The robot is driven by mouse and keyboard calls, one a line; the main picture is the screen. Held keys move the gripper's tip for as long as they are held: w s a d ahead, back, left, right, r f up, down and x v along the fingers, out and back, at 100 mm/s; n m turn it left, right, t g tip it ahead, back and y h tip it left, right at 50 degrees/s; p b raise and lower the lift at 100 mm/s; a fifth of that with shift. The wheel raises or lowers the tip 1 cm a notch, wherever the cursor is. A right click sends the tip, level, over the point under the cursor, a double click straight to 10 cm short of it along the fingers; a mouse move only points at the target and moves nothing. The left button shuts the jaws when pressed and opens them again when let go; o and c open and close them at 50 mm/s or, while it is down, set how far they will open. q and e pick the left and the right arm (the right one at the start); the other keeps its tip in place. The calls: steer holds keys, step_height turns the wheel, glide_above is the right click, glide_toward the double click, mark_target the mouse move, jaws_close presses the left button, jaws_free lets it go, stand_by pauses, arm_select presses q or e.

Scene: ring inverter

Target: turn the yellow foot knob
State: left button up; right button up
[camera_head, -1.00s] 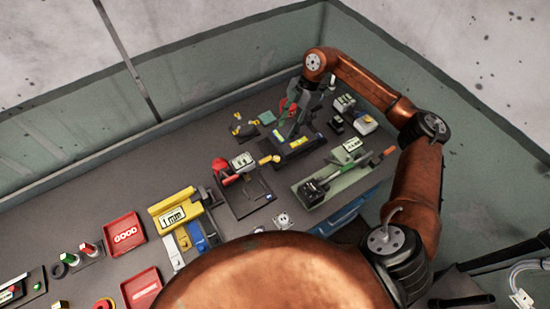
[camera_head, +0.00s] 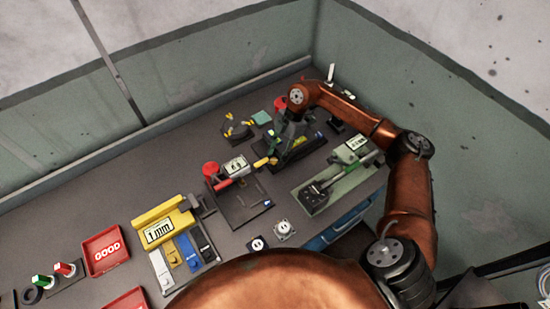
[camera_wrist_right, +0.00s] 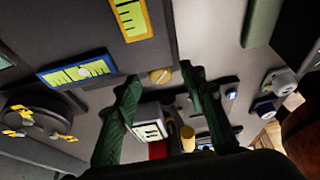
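A round yellow knob with a slot across its face (camera_wrist_right: 160,76) shows between my right fingertips in the right wrist view. In the head view a small yellow piece (camera_head: 261,162) shows beside the gripper; I cannot tell if it is the same knob. My right gripper (camera_head: 276,147) is low over the bench, in front of the black fixture (camera_head: 305,152). Its two green fingers (camera_wrist_right: 160,72) stand apart in the wrist view, one on each side of the knob, with no clear contact. My left gripper is not in view.
A gauge with a white display (camera_head: 237,164) and a red knob (camera_head: 211,169) stands left of the gripper. A green-based fixture (camera_head: 338,176) is at right. A yellow 1 mm block (camera_head: 160,231) and red GOOD tray (camera_head: 104,251) are farther left. Walls close off the back.

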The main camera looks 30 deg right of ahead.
steer(key=shift+x, duration=0.9)
jaws_close()
